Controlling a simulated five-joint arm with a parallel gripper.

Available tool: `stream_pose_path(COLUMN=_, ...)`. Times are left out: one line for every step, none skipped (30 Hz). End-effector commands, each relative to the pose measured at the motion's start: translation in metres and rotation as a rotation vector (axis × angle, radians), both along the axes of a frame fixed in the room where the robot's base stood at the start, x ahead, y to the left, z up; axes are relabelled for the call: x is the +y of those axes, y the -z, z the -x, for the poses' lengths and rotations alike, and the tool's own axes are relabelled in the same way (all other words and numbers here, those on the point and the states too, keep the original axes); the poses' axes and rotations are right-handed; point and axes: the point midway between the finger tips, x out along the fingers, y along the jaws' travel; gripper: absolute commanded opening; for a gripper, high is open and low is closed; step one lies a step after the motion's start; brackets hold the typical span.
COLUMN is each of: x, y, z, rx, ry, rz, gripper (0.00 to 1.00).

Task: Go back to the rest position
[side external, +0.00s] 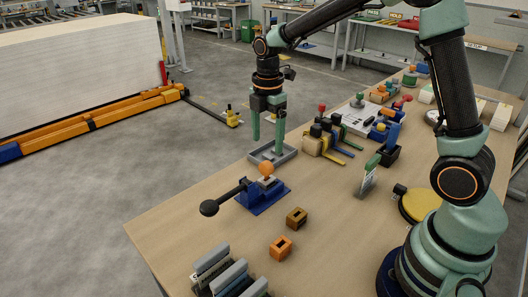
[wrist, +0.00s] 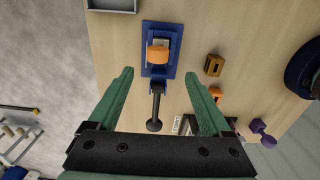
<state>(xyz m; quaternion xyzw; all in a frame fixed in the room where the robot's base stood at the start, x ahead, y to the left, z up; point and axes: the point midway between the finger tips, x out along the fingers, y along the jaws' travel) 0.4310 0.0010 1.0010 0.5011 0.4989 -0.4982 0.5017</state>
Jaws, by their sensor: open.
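My gripper (side external: 268,147) is open and empty, pointing down above the table in the side view. It appears over or near a grey tray (side external: 258,158). In the wrist view, its two green fingers (wrist: 157,74) are spread apart with nothing between them. A blue fixture (wrist: 174,42) with an orange knob (wrist: 158,54) and a black lever (wrist: 156,108) lies beyond the fingertips there. In the side view, this blue fixture (side external: 268,198) stands on the table, with its black-ended lever (side external: 211,207) pointing left. No rest position is marked in view.
An orange block (side external: 281,247) and a brown block (side external: 297,217) lie on the table (side external: 180,222). A rack of grey plates (side external: 225,270) stands at the front edge. A forklift-like model (side external: 322,137) and several small items stand to the right.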

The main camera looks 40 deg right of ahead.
Motion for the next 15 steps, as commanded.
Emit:
stream_pose_path(x=0.000, y=-0.001, z=0.000, rx=-0.002, ry=0.005, rz=0.000, gripper=0.83)
stream_pose_path(x=0.000, y=-0.002, z=0.001, rx=-0.006, ry=0.013, rz=0.000, gripper=0.83)
stream_pose_path(x=0.000, y=-0.006, z=0.002, rx=-0.014, ry=0.031, rz=0.000, gripper=0.83)
stream_pose_path(x=0.000, y=-0.009, z=0.004, rx=-0.021, ry=0.053, rz=-0.001, gripper=0.83)
stream_pose_path(x=0.000, y=-0.013, z=0.006, rx=-0.031, ry=0.081, rz=-0.002, gripper=0.83)
stream_pose_path(x=0.000, y=-0.020, z=0.010, rx=-0.047, ry=0.127, rz=-0.004, gripper=0.83)
stream_pose_path(x=0.000, y=-0.026, z=0.013, rx=-0.061, ry=0.169, rz=-0.006, gripper=0.83)
stream_pose_path(x=0.000, y=-0.032, z=0.018, rx=-0.075, ry=0.217, rz=-0.009, gripper=0.83)
stream_pose_path(x=0.000, y=-0.041, z=0.024, rx=-0.097, ry=0.287, rz=-0.016, gripper=0.83)
stream_pose_path(x=0.000, y=-0.047, z=0.029, rx=-0.114, ry=0.341, rz=-0.022, gripper=0.83)
stream_pose_path(x=0.000, y=-0.054, z=0.035, rx=-0.132, ry=0.397, rz=-0.029, gripper=0.83)
stream_pose_path(x=0.000, y=-0.061, z=0.042, rx=-0.154, ry=0.473, rz=-0.040, gripper=0.83)
stream_pose_path(x=0.000, y=-0.066, z=0.047, rx=-0.170, ry=0.528, rz=-0.049, gripper=0.83)
stream_pose_path(x=0.000, y=-0.071, z=0.053, rx=-0.185, ry=0.584, rz=-0.060, gripper=0.83)
stream_pose_path(x=0.000, y=-0.076, z=0.061, rx=-0.206, ry=0.658, rz=-0.075, gripper=0.83)
